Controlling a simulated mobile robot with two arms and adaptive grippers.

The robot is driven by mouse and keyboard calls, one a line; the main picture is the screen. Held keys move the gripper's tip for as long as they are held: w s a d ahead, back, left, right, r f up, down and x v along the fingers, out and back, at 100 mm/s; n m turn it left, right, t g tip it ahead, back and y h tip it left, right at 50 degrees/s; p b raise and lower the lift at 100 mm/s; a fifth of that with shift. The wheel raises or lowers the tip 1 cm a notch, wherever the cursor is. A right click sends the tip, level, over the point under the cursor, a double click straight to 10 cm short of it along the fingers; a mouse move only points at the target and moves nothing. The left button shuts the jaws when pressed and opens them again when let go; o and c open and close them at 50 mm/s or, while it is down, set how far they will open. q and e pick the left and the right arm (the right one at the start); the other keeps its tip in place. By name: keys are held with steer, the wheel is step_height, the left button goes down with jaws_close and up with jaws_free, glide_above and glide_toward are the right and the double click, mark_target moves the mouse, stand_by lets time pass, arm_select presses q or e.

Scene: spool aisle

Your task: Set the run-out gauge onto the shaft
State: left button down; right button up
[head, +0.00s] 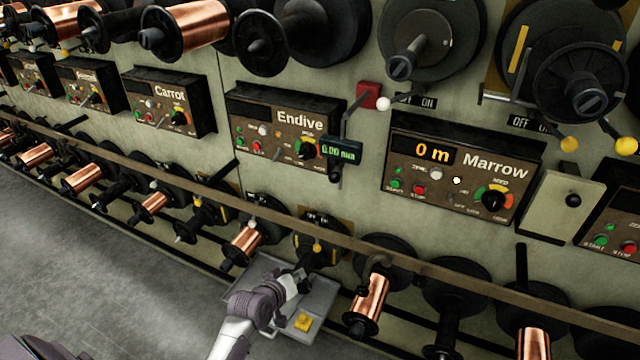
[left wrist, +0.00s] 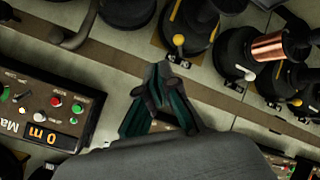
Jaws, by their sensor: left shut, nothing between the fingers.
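The run-out gauge (head: 340,150) is a small dark box with a green "0.00 mm" display. It sits at the right edge of the Endive panel, below a red block with a white-knobbed lever. Several shafts stick out of the wall, and I cannot tell which one the task means; one dark hub with a yellow pin (head: 317,247) is just above my left gripper. My left gripper (head: 304,279) is shut and empty, low over a grey tray, well below the gauge. Its closed fingers (left wrist: 164,72) also show in the left wrist view. My right gripper is not in view.
The grey tray (head: 322,296) holds a yellow block (head: 303,322). A long rail (head: 420,262) runs in front of the wall above the lower copper spools (head: 367,305). The Marrow panel (head: 460,170) reads 0 m. Grey floor (head: 90,265) lies free at left.

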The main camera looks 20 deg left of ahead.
arm_select(q)
step_height(320, 180, up, 27)
steer(key=a+n+t+b, duration=0.2)
steer(key=t, duration=0.4)
steer(key=shift+w+a+r+n+h, duration=0.2)
steer(key=shift+w+a+n+h, duration=0.1)
steer(key=shift+a+n, duration=0.1)
steer(key=shift+w, duration=0.1)
steer(key=w+d+f, duration=0.2)
steer(key=w+d, duration=0.1)
steer(key=w, duration=0.7)
steer(key=shift+w+d+f, duration=0.3)
steer(key=shift+d, duration=0.1)
